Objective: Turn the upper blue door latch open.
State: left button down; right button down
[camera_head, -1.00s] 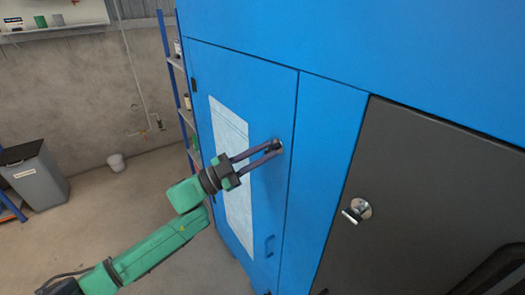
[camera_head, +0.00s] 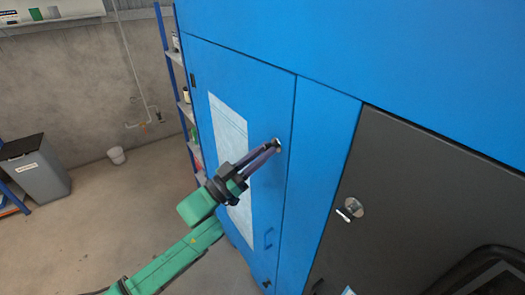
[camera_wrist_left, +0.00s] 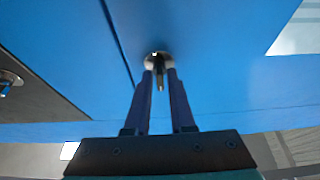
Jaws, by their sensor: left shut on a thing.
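The upper blue door latch (camera_wrist_left: 160,63) is a small round metal fitting with a short handle on the blue door (camera_head: 240,90). In the head view the latch (camera_head: 277,143) is partly hidden by the fingertips. My left gripper (camera_head: 271,149) reaches it from the lower left. In the left wrist view the two long dark fingers of my left gripper (camera_wrist_left: 161,76) stand on either side of the latch handle, shut on it. The handle points down between the fingers in that view. The door looks flush with the cabinet. My right gripper is not in view.
A second silver latch (camera_head: 350,209) sits on the dark panel (camera_head: 390,180) to the right. A shelf rack (camera_head: 186,105), a grey bin (camera_head: 38,170) and open floor lie to the left.

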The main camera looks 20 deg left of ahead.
pick_arm(q)
jog(key=shift+r, duration=0.15)
jog(key=c, duration=0.9)
grip_release()
jog(key=shift+c, duration=0.2)
jog(key=b+v, duration=0.5)
jog(key=v, duration=0.9)
jog(key=shift+a+f, duration=0.15)
jog(key=shift+f, duration=0.1)
jog(key=shift+s, duration=0.1)
